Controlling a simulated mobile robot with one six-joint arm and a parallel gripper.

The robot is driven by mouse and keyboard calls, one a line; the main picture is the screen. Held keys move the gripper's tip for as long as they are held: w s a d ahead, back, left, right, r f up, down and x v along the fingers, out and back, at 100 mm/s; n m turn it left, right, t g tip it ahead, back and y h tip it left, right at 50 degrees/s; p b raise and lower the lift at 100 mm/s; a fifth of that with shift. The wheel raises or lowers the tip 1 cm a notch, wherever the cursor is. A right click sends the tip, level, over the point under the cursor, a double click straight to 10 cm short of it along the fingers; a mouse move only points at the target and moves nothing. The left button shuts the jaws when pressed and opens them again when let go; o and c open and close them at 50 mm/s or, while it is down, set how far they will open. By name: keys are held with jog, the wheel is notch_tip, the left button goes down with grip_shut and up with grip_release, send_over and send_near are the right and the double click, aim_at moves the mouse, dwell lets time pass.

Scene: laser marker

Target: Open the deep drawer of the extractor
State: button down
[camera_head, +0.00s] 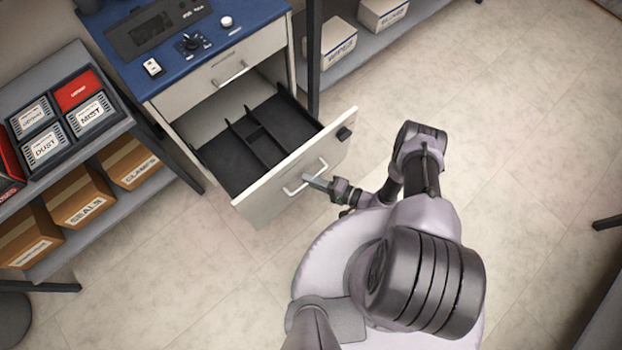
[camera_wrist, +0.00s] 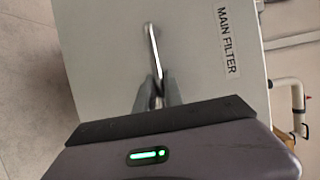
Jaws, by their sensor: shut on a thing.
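The extractor (camera_head: 217,92) is a blue-topped cabinet at the upper middle of the head view. Its deep lower drawer (camera_head: 262,204) is pulled well out, showing a dark interior with dividers. The drawer's bar handle (camera_head: 291,191) is on its white front; it also shows in the wrist view (camera_wrist: 154,48), beside a "MAIN FILTER" label (camera_wrist: 228,40). My gripper (camera_head: 318,183) is at the handle, and its fingers (camera_wrist: 157,93) are shut on the handle's near end. The fingers hide that end of the handle.
The shallow upper drawer (camera_head: 222,75) is closed. A shelf (camera_head: 75,152) with filter boxes and cartons stands at the left. Another shelf (camera_head: 383,48) with white boxes is behind to the right. Open floor (camera_head: 500,130) lies to the right.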

jog(key=shift+s+d, duration=0.15)
jog(key=shift+s, duration=0.05)
jog(key=c, duration=1.5)
grip_release()
jog(key=shift+o, duration=0.2)
jog(key=p+v, duration=0.3)
jog(key=v, duration=1.4)
jog(key=shift+s+r, duration=0.15)
jog(key=shift+d, duration=0.15)
